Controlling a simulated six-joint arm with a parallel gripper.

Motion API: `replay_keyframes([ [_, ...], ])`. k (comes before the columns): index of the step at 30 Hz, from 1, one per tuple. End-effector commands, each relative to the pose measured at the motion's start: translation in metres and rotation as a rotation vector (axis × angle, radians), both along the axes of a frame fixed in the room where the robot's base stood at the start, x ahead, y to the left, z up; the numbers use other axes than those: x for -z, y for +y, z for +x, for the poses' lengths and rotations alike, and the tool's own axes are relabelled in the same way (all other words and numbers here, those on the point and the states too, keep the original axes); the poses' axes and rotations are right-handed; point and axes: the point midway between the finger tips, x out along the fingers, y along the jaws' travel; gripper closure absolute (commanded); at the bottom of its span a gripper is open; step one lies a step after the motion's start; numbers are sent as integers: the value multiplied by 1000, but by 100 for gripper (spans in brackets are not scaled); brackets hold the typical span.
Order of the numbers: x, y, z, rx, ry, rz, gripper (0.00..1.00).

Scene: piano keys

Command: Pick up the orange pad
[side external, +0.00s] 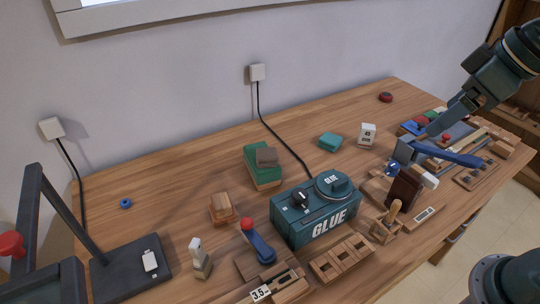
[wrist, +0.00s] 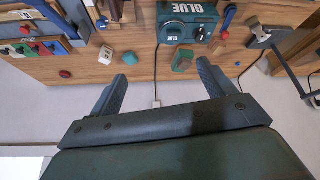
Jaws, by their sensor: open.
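I cannot make out an orange pad in either view. A tray at the right end of the table holds small coloured pads (side external: 421,122), which look blue, red and green. They also show at the left edge of the wrist view (wrist: 36,48), too small to tell every colour. My gripper (side external: 447,114) is at the upper right of the side view, in front of or above that tray; the height gap is unclear. In the wrist view my gripper (wrist: 162,72) has its two fingers wide apart with nothing between them.
A teal glue box (side external: 312,212) stands mid-table with wooden fixtures and levers in front. A green block (side external: 262,168), a teal block (side external: 330,141), a white counter block (side external: 367,134) and a red button (side external: 385,97) stand further back. Bare wood lies along the wall.

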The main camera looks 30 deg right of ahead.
Motion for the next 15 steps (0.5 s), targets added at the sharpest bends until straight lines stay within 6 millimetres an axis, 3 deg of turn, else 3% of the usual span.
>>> replay_keyframes([
  [8, -2, 32, 62, -196, 28, -23, 18],
  [15, 8, 64, 112, -365, 45, -36, 18],
])
